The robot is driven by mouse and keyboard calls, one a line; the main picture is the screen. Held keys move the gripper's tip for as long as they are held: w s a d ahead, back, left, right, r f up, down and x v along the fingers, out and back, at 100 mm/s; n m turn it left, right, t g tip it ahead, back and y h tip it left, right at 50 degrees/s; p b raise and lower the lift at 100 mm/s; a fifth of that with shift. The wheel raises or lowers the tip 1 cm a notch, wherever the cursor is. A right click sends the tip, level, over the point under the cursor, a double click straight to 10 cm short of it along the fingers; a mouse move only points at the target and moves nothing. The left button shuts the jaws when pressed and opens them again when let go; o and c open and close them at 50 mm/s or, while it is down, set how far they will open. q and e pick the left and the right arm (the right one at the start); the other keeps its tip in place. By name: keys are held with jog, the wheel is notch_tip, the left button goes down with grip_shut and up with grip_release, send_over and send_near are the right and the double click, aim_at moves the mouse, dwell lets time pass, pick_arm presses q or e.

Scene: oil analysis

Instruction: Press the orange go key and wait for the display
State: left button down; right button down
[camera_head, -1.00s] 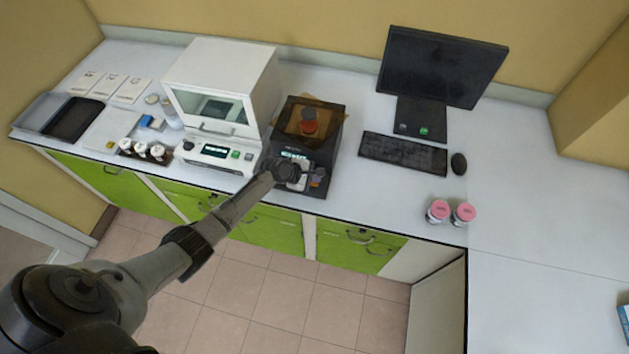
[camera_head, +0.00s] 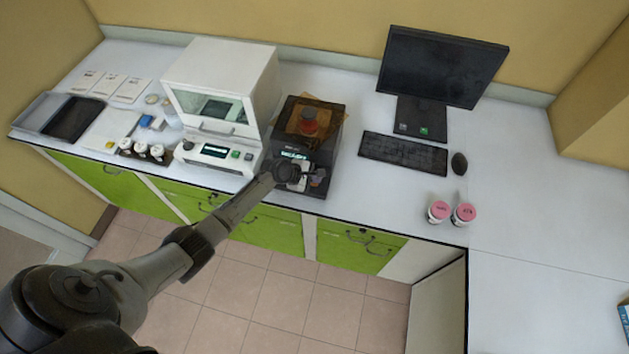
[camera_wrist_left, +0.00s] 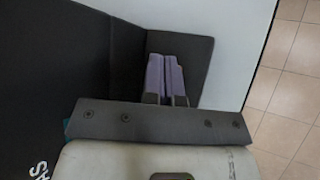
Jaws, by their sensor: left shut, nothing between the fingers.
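A black analyser (camera_head: 328,150) with a tinted amber cover stands on the counter. A jar with a red-orange cap (camera_head: 309,121) shows inside it. Its small display (camera_head: 294,155) is lit teal, but its text is too small to read. My left gripper (camera_head: 318,177) is at the lower front of the analyser, over its key area. In the left wrist view its pale purple fingers (camera_wrist_left: 166,78) are shut together with nothing between them, against a dark panel (camera_wrist_left: 200,60). The orange go key cannot be made out; the gripper covers that area. My right gripper is not in view.
A white instrument (camera_head: 222,85) with a window stands left of the analyser. A keyboard (camera_head: 403,153), mouse (camera_head: 459,163) and monitor (camera_head: 440,65) are to the right. Two pink-lidded jars (camera_head: 438,211) stand near the front edge. Counter between analyser and jars is clear.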

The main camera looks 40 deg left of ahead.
pick_arm(q)
jog(key=shift+f, duration=0.25)
dwell(0.3)
jog(key=shift+r, duration=0.1)
jog(key=shift+r+p, duration=0.9)
jog(key=shift+p, duration=0.2)
jog(key=shift+r+p, duration=0.85)
jog(key=shift+p, duration=0.05)
notch_tip(320, 180, up, 3)
jog(key=p, duration=0.3)
jog(key=shift+r+p, duration=0.15)
jog(key=shift+p, duration=0.25)
